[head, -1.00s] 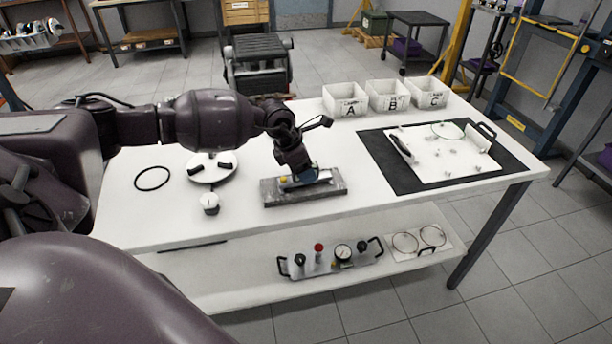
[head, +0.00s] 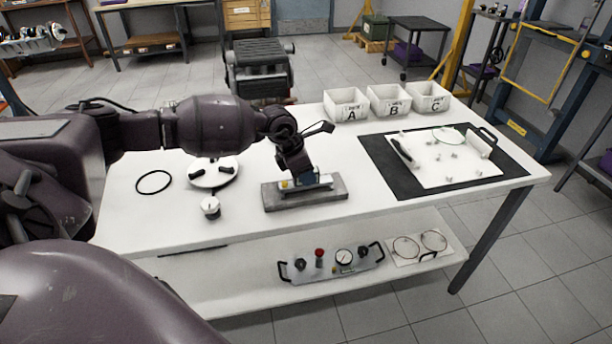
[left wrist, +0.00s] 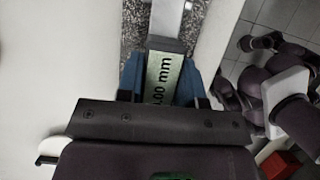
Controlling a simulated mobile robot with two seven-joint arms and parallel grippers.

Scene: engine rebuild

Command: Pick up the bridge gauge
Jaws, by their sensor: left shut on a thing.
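The bridge gauge (head: 323,183) is a slim silver bar with a yellow knob at its left end, lying along the top of a grey stone block (head: 333,194) on the white table. In the left wrist view the gauge (left wrist: 162,78) shows a pale green label ending in "00 mm". My left gripper (head: 308,180) reaches down over the block. Its blue fingers (left wrist: 160,85) are shut on the gauge, one on each side of the labelled part. I cannot tell whether the gauge is clear of the block. My right gripper is not in view.
Left of the block are a round white plate (head: 214,180), a small white knobbed piece (head: 210,207) and a black ring (head: 153,182). White bins A (head: 345,104), B (head: 389,101) and C (head: 428,98) stand behind. A dark mat (head: 383,180) bears a white tray at right.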

